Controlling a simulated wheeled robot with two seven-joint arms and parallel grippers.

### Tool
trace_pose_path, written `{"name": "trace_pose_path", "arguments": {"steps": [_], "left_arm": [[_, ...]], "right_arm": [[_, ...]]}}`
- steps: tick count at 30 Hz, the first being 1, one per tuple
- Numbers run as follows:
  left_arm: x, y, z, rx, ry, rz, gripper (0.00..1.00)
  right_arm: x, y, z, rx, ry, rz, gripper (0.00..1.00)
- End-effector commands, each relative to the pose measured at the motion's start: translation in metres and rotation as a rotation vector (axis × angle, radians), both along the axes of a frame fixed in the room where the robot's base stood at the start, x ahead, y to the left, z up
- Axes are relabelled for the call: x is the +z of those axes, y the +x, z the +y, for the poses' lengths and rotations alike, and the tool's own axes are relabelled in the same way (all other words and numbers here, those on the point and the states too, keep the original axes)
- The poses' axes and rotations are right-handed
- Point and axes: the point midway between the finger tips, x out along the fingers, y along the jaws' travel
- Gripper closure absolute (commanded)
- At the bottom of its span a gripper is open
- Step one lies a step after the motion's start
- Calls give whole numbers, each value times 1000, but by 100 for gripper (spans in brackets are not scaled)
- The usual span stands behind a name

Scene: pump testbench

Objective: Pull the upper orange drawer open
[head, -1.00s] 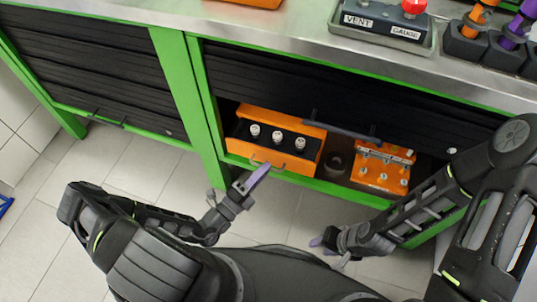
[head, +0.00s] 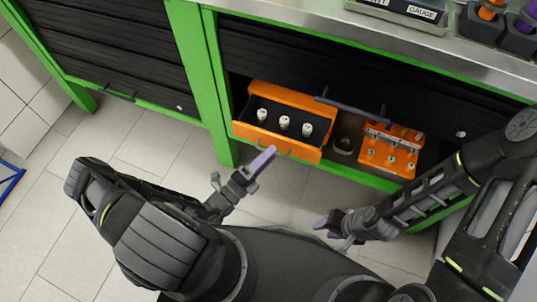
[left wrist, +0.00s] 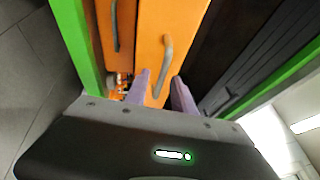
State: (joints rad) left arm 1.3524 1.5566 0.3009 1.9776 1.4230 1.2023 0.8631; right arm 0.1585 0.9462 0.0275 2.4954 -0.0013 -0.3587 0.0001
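The upper orange drawer (head: 277,143) stands pulled out of the cabinet in the head view. Its dark inside holds three small white-topped parts (head: 284,123). In the left wrist view its orange front (left wrist: 178,22) fills the middle, with a grey curved handle (left wrist: 165,60). Another orange front (left wrist: 107,45) with a handle lies left of it. My left gripper (head: 264,160) is just in front of the drawer; its two purple fingers (left wrist: 160,92) are apart, with the handle's near end between or just beyond them. My right gripper (head: 328,226) hangs away from the drawer, its opening unclear.
The cabinet's green frame (head: 200,75) and dark shutter with a bar handle (head: 345,107) surround the drawer. The tiled floor (head: 120,145) at left is clear.

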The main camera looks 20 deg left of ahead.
Motion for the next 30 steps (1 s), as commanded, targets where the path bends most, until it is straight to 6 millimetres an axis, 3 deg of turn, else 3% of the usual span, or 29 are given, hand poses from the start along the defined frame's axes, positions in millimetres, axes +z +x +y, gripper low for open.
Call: {"name": "trace_pose_path", "arguments": {"steps": [5, 18, 30], "left_arm": [[-3, -11, 6, 1, 2, 1, 70], [-13, -66, 33, 0, 1, 0, 70], [-13, -69, 34, 0, 0, 1, 70]], "right_arm": [[1, 0, 0, 0, 0, 0, 64], [2, 0, 0, 0, 0, 0, 64], [2, 0, 0, 0, 0, 0, 64]]}}
